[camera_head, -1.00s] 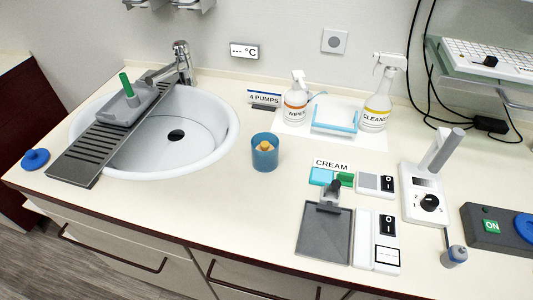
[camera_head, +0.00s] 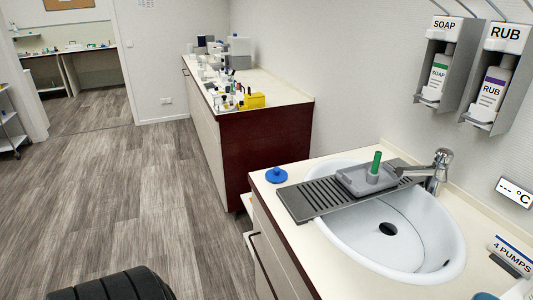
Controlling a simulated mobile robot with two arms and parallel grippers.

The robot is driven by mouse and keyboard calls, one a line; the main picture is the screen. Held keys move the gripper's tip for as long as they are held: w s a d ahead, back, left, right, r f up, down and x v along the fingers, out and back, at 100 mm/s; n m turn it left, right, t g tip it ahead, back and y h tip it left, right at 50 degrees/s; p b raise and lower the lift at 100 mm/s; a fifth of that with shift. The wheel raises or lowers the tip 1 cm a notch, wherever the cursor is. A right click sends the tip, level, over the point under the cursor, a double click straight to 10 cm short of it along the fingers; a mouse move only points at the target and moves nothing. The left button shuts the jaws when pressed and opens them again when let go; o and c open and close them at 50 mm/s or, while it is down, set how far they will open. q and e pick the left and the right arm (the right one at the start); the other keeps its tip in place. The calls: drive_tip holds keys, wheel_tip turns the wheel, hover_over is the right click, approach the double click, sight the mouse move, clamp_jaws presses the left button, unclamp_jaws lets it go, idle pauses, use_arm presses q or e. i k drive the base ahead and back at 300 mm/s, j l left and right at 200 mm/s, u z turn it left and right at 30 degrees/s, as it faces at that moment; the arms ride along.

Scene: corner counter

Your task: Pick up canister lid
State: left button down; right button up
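Neither of my grippers is in view.
A grey tray with a green-handled tool (camera_head: 374,168) sits on the drainboard across the white sink (camera_head: 440,245), near the tap (camera_head: 438,170). Soap and rub dispensers (camera_head: 490,95) hang on the wall. Another counter (camera_head: 280,88) stands behind. Wood floor at left is largely clear.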

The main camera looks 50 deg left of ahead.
sight(275, 174)
drive_tip(key=u, duration=1.5)
drive_tip(key=i+j, duration=0.1)
drive_tip(key=j, duration=0.1)
